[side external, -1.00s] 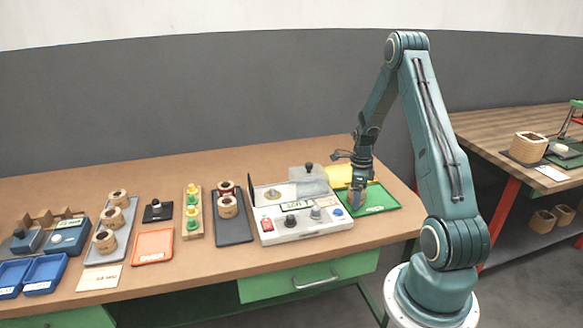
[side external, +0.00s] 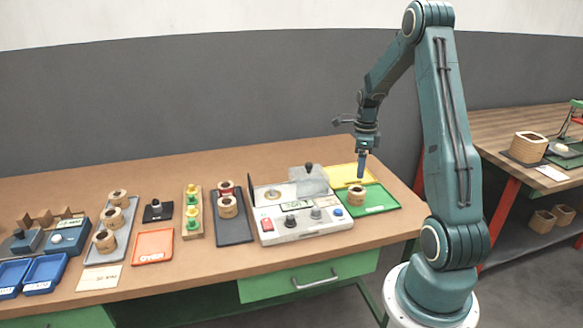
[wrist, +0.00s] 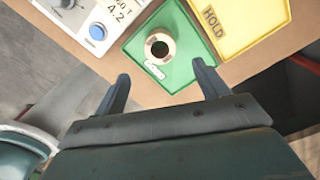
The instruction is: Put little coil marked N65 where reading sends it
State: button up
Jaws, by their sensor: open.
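A small tan coil (side external: 357,199) with a dark bore stands upright on the green tray (side external: 384,199); it also shows in the wrist view (wrist: 170,42). Its marking cannot be read. My gripper (side external: 363,174) is open and empty above the coil and apart from it. In the wrist view its two fingers (wrist: 158,74) stand wide apart, with the coil beyond them. The tester (side external: 300,230) stands left of the green tray. Part of its panel text in the wrist view looks like "4.2". A yellow tray (side external: 346,169) marked HOLD lies behind the green one.
A dark tray (side external: 234,235) with coils, a yellow-and-green peg board (side external: 193,228), an orange-red tray (side external: 153,250) and a grey tray (side external: 95,258) with several coils stand left of the tester. Blue bins (side external: 45,274) sit far left.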

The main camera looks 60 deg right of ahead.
jog(key=shift+r, duration=0.5)
jog(key=w+a+r+n+t+h, duration=0.1)
jog(key=w+a+r+n, duration=0.1)
jog(key=a+r+n, duration=0.65)
jog(key=w+a+r+n+t, duration=0.1)
jog(key=a+r+n, duration=0.5)
jog(key=a, duration=0.5)
jog(key=s+a+r+n+t, duration=0.1)
jog(key=s+a+n, duration=0.4)
jog(key=a+n, duration=0.3)
jog(key=s+a+r+n+t+y, duration=0.1)
jog(key=s+a+r+n+t, duration=0.1)
jog(key=s+a+n, duration=0.4)
jog(key=shift+s+a+r+n+t, duration=0.15)
jog(key=shift+a+r+n+t, duration=0.15)
jog(key=shift+a+n, duration=1.5)
jog(key=shift+d+n, duration=0.25)
jog(key=shift+d, duration=0.05)
